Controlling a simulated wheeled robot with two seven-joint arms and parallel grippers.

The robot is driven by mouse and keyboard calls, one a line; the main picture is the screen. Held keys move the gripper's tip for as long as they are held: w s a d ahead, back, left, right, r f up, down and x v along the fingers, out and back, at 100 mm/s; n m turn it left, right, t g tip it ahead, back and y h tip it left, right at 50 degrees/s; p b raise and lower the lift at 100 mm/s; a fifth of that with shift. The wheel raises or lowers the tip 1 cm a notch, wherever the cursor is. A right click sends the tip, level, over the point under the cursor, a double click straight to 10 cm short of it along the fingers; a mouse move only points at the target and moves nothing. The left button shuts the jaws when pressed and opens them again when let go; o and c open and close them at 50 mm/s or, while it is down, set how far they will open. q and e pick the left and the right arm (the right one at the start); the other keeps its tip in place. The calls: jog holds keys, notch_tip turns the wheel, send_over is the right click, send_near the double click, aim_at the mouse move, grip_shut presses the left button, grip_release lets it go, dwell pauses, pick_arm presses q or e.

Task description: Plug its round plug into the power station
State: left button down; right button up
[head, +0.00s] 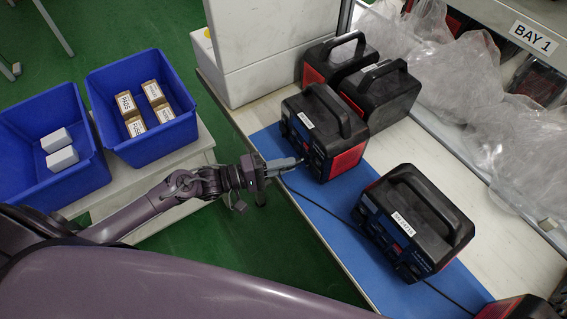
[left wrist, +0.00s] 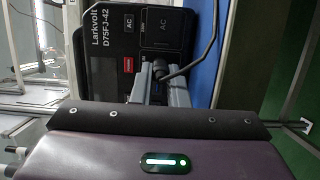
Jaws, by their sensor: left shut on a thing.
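My left gripper (head: 291,163) is shut, its fingertips close to the front panel of a black and red power station (head: 325,130) on the blue mat. In the left wrist view its fingers (left wrist: 160,85) hold a dark round plug (left wrist: 161,69), whose black cable (left wrist: 211,42) bends away up and right. The panel (left wrist: 128,45) behind reads "Larkvolt D75FJ-42" and has two AC covers and a red label. The plug's front end is hidden, so I cannot tell whether it touches or sits in a socket. My right gripper is not in view.
A second power station (head: 415,222) stands nearer on the blue mat (head: 345,222), with the cable passing by it. More black stations (head: 380,95) stand behind. Blue bins (head: 150,147) with boxes are at left. Clear plastic bags (head: 460,80) lie at right.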

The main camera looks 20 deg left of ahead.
pick_arm(q)
jog(key=shift+w+d, duration=0.1)
jog(key=shift+w, duration=0.05)
dwell(0.5)
jog(key=shift+w+d, duration=0.3)
jog(key=shift+w+d, duration=0.1)
jog(key=shift+w, duration=0.05)
dwell(0.6)
jog(key=c, duration=1.3)
grip_release()
jog(key=shift+c, duration=0.2)
jog(key=v, duration=0.7)
jog(key=shift+a, duration=0.35)
